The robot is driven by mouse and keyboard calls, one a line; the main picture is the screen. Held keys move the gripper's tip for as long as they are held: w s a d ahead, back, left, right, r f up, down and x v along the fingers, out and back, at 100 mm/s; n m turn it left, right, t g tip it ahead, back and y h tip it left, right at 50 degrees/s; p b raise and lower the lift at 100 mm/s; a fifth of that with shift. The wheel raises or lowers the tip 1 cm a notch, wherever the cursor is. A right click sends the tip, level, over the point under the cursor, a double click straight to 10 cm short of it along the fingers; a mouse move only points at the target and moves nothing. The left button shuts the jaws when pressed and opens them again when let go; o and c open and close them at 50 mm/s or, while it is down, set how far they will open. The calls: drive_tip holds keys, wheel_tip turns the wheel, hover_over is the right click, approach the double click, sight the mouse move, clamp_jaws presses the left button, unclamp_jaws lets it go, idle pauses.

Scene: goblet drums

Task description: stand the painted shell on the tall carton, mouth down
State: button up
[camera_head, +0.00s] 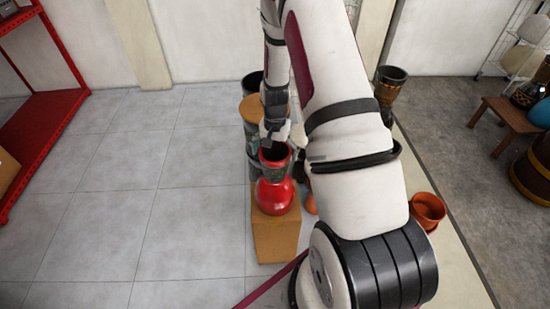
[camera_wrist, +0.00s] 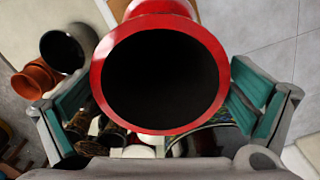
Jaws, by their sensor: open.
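The painted shell (camera_head: 276,194) is glossy red, with a round bulb below and a flared neck with a dark opening on top. It stands upright on the tall carton (camera_head: 274,240), bulb end down, open end up. In the wrist view the shell's red rim (camera_wrist: 98,75) and black opening fill the middle. The end resting on the carton is hidden. My gripper (camera_wrist: 160,105) is open, with a teal-padded finger on either side of the rim and gaps between pads and shell. In the head view my gripper (camera_head: 280,138) is at the shell's upper end, partly hidden by my arm.
Several drums (camera_head: 250,110) stand just behind the carton. A patterned dark drum (camera_head: 390,85) and an orange pot (camera_head: 427,208) are to the right of my arm. A red shelf (camera_head: 45,130) stands far left. The tiled floor left of the carton is clear.

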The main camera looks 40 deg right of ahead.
drive_tip(key=s+a+r+n+t, duration=0.15)
drive_tip(key=a+r, duration=0.25)
drive_tip(key=r, duration=0.6)
drive_tip(key=s+a+r+n, duration=0.2)
drive_tip(key=a+r, duration=0.1)
drive_tip(key=r, duration=0.6)
drive_tip(key=s+a+r+n+t, duration=0.15)
drive_tip(key=a+r, duration=0.25)
drive_tip(key=r, duration=0.6)
drive_tip(key=s+a+r+n, duration=0.3)
drive_tip(key=s+a+r, duration=0.1)
drive_tip(key=s, duration=0.4)
drive_tip(key=s+a+r+n+t, duration=0.1)
drive_tip(key=s+a+r+n, duration=0.2)
drive_tip(key=s, duration=0.6)
drive_tip(key=shift+s+a+r, duration=0.25)
drive_tip(key=shift+a+r, duration=0.5)
drive_tip(key=shift+a, duration=0.1)
